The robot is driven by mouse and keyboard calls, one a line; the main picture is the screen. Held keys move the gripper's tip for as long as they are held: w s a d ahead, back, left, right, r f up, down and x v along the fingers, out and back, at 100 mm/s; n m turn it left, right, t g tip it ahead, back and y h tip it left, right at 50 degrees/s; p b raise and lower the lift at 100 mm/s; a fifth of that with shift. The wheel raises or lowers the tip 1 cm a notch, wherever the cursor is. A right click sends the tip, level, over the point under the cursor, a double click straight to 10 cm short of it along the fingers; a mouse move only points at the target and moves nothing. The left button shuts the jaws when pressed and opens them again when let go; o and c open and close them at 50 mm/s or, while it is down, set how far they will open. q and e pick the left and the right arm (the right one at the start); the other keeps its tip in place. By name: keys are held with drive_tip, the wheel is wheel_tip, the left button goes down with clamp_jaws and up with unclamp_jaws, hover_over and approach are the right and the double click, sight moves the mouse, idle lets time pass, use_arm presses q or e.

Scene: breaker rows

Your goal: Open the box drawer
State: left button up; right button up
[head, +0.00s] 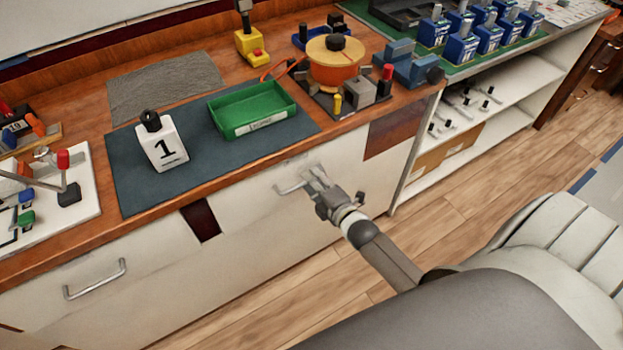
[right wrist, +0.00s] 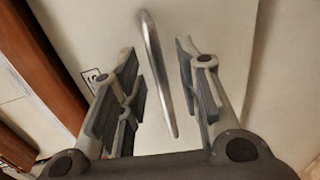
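The white drawer front (head: 250,205) under the wooden worktop is closed, with a metal bar handle (head: 286,189). My right gripper (head: 311,178) is at the right end of this handle, in front of the drawer. In the right wrist view, the handle (right wrist: 156,75) runs between the two spread fingers of my right gripper (right wrist: 160,58), with gaps visible on both sides. The gripper is open and not clamped on the handle. My left gripper is not in view.
A second handle (head: 95,280) is on the drawer at the left. A chair (head: 560,250) is at the right. Wooden floor (head: 440,200) shows in front of the cabinets.

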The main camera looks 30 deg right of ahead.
drive_tip(key=shift+w+f, duration=0.1)
drive_tip(key=shift+w, duration=0.5)
drive_tip(key=shift+c, duration=0.5)
clamp_jaws()
